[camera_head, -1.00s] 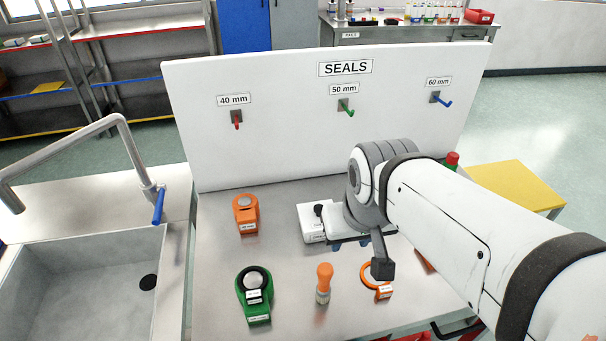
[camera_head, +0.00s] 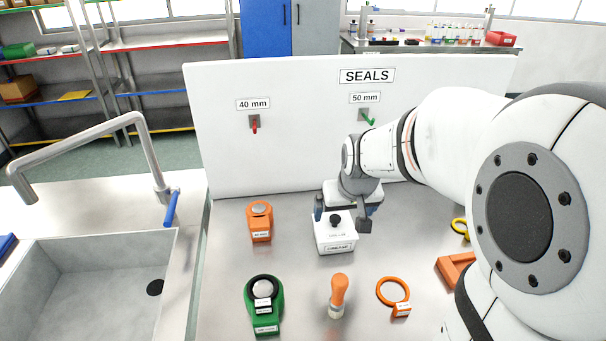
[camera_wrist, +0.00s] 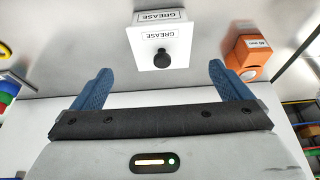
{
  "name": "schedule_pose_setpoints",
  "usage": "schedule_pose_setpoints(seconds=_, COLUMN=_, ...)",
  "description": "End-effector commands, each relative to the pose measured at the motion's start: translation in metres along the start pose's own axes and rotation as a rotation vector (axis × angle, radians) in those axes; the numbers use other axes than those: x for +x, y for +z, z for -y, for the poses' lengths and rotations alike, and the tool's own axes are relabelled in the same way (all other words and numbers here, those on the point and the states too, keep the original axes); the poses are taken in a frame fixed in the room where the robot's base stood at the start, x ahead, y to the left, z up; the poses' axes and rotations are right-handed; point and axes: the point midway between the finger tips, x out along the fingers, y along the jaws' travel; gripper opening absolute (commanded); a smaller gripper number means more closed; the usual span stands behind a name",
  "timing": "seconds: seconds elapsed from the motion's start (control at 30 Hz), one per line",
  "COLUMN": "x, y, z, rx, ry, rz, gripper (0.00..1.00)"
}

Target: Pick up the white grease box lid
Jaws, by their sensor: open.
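The white grease box (camera_head: 337,238) stands on the metal bench, with its "GREASE" label on the front. Its white lid (camera_head: 334,221) is on top and has a black knob (camera_head: 335,220). In the wrist view the lid (camera_wrist: 148,50) and its black knob (camera_wrist: 161,60) lie ahead, between the lines of the two fingers. My gripper (camera_head: 341,213) is just behind and over the box in the head view. Its blue fingers are wide apart and empty in the wrist view (camera_wrist: 157,80), with the knob beyond their tips. I cannot tell whether a finger touches the box.
An orange block (camera_head: 260,222) stands left of the box. A green holder (camera_head: 264,305), an orange-handled brush (camera_head: 338,296) and an orange ring (camera_head: 393,293) lie in front. The white SEALS panel (camera_head: 290,155) rises close behind. A sink is at left.

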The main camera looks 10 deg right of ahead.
Motion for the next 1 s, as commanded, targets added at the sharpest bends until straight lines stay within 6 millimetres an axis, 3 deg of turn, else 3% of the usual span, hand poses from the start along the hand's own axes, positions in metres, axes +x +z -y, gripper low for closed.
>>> schedule_pose_setpoints(seconds=0.03, x=0.012, y=-0.005, z=0.000, rx=0.000, ry=0.000, rz=-0.002, gripper=1.00)
schedule_pose_setpoints(seconds=0.27, x=0.034, y=-0.016, z=0.000, rx=0.001, ry=0.000, rz=-0.013, gripper=1.00)
schedule_pose_setpoints(seconds=0.8, x=0.095, y=-0.016, z=0.001, rx=0.001, ry=0.001, rz=-0.011, gripper=1.00)
schedule_pose_setpoints(seconds=1.0, x=0.105, y=-0.016, z=0.001, rx=0.002, ry=0.001, rz=-0.014, gripper=1.00)
